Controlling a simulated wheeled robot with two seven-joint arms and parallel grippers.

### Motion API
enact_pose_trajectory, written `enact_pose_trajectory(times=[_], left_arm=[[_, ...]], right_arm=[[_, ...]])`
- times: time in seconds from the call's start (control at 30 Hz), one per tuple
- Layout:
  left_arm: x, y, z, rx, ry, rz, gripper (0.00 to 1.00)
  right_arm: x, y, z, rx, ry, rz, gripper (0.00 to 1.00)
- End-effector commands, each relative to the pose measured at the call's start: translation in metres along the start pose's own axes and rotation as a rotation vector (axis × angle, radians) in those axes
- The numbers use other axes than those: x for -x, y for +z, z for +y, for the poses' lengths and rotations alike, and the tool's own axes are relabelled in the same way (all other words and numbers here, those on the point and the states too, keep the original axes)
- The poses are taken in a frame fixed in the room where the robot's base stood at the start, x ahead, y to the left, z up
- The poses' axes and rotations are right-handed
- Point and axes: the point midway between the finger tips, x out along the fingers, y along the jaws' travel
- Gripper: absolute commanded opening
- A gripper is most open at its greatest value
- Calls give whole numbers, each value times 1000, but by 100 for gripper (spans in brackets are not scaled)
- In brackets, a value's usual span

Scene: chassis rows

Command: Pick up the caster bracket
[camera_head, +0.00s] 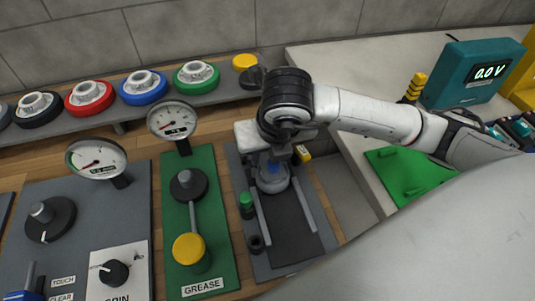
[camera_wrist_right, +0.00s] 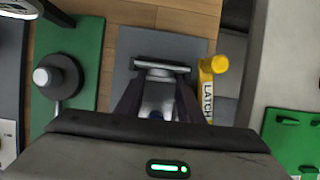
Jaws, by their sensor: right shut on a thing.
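My right gripper (camera_head: 277,160) points down over a dark grey panel (camera_head: 285,257) with two light rails. It is shut on a grey, rounded piece with a blue part, which I take to be the caster bracket (camera_head: 273,183). The bracket sits low between the rails; I cannot tell whether it touches the panel. In the right wrist view the blue-grey piece (camera_wrist_right: 158,104) shows between the two dark fingers (camera_wrist_right: 157,100), partly hidden by the gripper body. My left gripper is in neither view.
A yellow latch handle (camera_wrist_right: 213,72) stands right of the gripper. A green knob (camera_head: 246,203) and black ring (camera_head: 256,244) are left of the rails. The green GREASE panel (camera_head: 203,267) with its gauge stands further left.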

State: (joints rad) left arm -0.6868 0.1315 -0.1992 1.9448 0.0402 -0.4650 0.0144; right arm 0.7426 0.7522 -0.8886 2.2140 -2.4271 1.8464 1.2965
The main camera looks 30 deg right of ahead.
Motion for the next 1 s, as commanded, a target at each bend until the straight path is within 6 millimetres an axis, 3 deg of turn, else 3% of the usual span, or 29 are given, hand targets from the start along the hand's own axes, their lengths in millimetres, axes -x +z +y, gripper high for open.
enact_pose_trajectory(times=[0.27, 0.7, 1.0], left_arm=[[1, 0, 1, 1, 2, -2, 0], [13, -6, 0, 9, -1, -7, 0], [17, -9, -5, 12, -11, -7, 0]], right_arm=[[35, 16, 1, -1, 5, -9, 2], [118, 51, 0, -2, 1, -10, 2], [153, 64, 0, -1, 1, -6, 2]])
